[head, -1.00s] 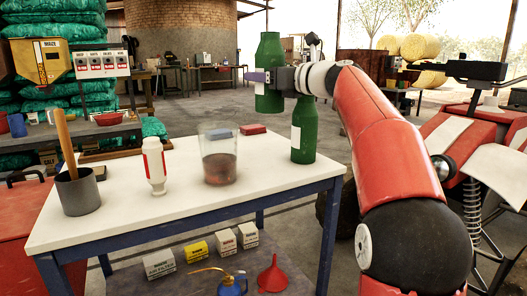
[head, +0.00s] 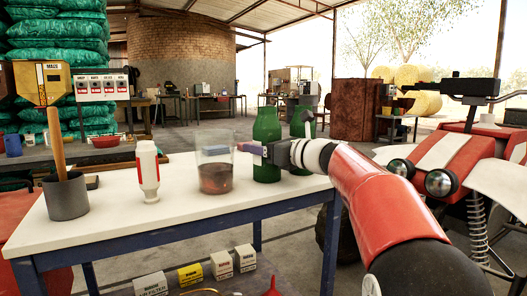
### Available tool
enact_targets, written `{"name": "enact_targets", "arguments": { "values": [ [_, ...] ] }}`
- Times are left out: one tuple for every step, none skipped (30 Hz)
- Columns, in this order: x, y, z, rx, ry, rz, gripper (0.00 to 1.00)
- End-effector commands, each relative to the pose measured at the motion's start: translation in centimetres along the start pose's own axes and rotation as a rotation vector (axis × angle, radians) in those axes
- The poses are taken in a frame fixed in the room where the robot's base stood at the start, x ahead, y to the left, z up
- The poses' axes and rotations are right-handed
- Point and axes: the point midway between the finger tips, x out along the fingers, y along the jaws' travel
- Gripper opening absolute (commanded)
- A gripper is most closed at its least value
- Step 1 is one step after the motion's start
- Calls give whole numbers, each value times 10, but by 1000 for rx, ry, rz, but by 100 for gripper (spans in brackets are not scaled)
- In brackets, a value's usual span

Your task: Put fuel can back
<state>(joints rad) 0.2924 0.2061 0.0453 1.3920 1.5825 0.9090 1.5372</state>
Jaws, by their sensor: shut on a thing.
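My gripper (head: 254,151) is shut on a green bottle-shaped can (head: 267,131) and holds it at the right part of the white table (head: 120,223). The can is upright, with its base at the height of the tabletop; I cannot tell whether it touches. A second, similar green can (head: 302,125) stands just to the right, partly hidden behind my wrist. Neither shows a readable label, so I cannot tell which is the fuel can. A clear jar with brown liquid (head: 215,178) stands close on the left of my gripper.
A white bottle with a red label (head: 147,172) and a grey pot with a wooden handle (head: 66,197) stand further left on the table. Small boxes (head: 222,264) sit below. A red-and-white vehicle (head: 450,160) is at the right. The front of the tabletop is clear.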

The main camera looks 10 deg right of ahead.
Motion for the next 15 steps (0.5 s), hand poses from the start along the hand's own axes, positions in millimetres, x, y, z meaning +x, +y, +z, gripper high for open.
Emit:
{"name": "enact_targets", "arguments": {
  "values": [
    [0,0,2,-2,-2,0,32],
    [0,0,2,-2,-2,0,32],
    [0,0,2,-2,-2,0,32],
    [0,0,2,-2,-2,0,32],
    [0,0,2,-1,-2,0,32],
    [0,0,2,-1,-2,0,32],
    [0,0,1,-1,-1,0,32],
    [0,0,0,-1,-1,0,32],
    [0,0,-2,-1,0,0,66],
    [0,0,-1,-1,0,0,69],
    [0,0,-1,-1,0,0,73],
    [0,0,-1,-1,0,0,79],
    [0,0,-1,-1,0,0,82],
    [0,0,-1,-1,0,0,86],
    [0,0,-1,-1,0,0,86]
  ]
}}
